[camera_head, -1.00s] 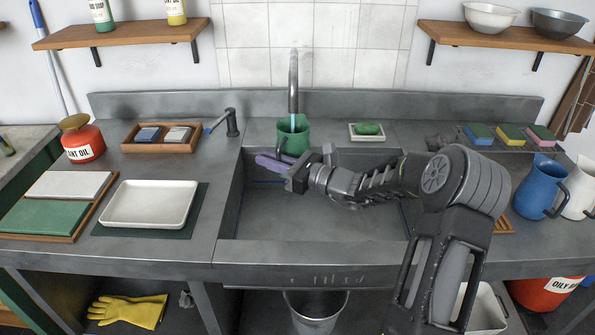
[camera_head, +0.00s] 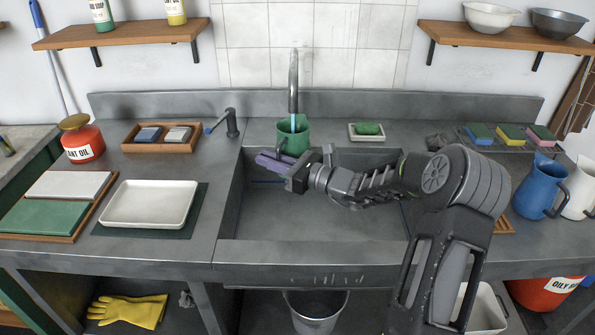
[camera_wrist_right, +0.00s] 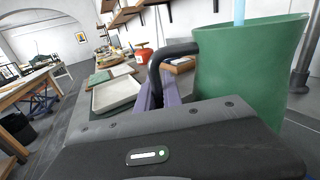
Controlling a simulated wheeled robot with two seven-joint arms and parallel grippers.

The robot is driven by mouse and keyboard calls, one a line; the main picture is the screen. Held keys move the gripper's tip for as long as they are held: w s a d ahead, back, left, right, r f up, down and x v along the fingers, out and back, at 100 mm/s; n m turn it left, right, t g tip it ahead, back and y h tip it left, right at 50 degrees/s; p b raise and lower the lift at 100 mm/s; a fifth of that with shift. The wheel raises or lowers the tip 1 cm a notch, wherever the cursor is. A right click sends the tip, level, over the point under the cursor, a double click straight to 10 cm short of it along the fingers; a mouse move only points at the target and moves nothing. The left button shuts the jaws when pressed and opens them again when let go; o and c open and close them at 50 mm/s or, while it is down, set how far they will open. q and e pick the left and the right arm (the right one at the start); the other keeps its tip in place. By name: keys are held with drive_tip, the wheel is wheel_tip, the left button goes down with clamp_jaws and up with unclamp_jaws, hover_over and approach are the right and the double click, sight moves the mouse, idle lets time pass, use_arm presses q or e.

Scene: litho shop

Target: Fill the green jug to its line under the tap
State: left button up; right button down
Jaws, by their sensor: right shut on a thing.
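The green jug (camera_head: 298,136) stands upright under the tap (camera_head: 293,78) at the back of the sink. A pale blue water stream (camera_head: 293,122) runs from the spout into its mouth; the stream also shows in the right wrist view (camera_wrist_right: 239,11). My right gripper (camera_head: 275,161), with purple fingers, is shut on the jug's black handle (camera_wrist_right: 167,58), left of the jug's body (camera_wrist_right: 247,70). The water level and the fill line do not show in either view. My left gripper is not in view.
The grey sink basin (camera_head: 300,215) is below my right arm. A blue-handled lever fitting (camera_head: 231,124) stands left of the tap. A white tray (camera_head: 150,205) lies left; a blue jug (camera_head: 538,188) stands right.

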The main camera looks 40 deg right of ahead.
drive_tip(key=shift+r, duration=0.15)
drive_tip(key=s+a+p, duration=0.1)
drive_tip(key=s+a, duration=0.2)
drive_tip(key=s, duration=0.4)
drive_tip(key=shift+s+a, duration=0.3)
drive_tip(key=shift+a, duration=0.05)
drive_tip(key=shift+s, duration=0.1)
idle(0.4)
